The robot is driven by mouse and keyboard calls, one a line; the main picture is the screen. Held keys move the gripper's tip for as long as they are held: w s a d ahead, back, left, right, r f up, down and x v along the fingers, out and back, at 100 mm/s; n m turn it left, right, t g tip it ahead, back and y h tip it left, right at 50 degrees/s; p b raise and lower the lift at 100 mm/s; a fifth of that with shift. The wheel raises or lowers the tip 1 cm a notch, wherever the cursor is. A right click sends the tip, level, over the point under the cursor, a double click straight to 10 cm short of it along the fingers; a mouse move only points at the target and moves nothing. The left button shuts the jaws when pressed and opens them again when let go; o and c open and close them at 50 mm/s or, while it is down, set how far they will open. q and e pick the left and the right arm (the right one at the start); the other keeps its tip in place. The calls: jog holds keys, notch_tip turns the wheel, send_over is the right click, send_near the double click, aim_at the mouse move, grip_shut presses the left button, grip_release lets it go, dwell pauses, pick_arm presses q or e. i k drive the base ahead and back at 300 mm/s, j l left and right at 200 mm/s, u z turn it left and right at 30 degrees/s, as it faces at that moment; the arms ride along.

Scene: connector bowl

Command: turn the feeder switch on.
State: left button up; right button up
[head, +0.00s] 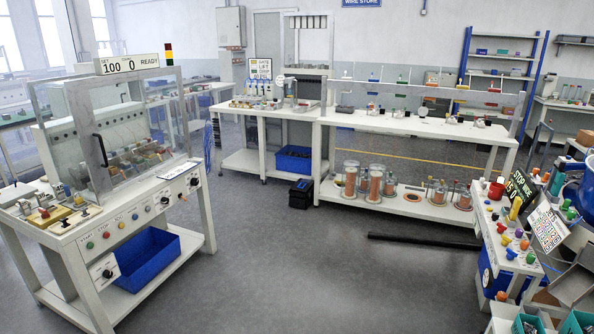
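Neither of my grippers is in view. No switch in the head view can be read clearly as the feeder switch. A blue bowl (577,198) is cut off by the right edge, beside a dark display (521,187) reading "STOP WIDE" and digits. Colored caps and buttons line the right bench (497,262); their labels are too small to read. At the left, a glass-guarded machine (110,125) has colored push buttons (105,235) and black rotary knobs (165,200) on its white front panel. A separate knob box (105,271) hangs below.
The middle grey floor (300,270) is open. A long black bar (425,242) lies on it before the back bench (415,125). Blue bins sit under the left machine (148,262) and the back table (293,159).

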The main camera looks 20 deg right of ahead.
aim_at(501, 228)
jog(key=i+z, duration=0.5)
jog(key=i+j+z, duration=0.15)
jog(key=i+z, duration=0.65)
jog(key=i, duration=0.2)
jog(key=i+z, duration=0.35)
jog(key=i+j+z, duration=0.3)
jog(key=i, duration=0.3)
jog(key=i+j+z, duration=0.2)
jog(key=i+z, duration=0.15)
jog(key=i, duration=0.1)
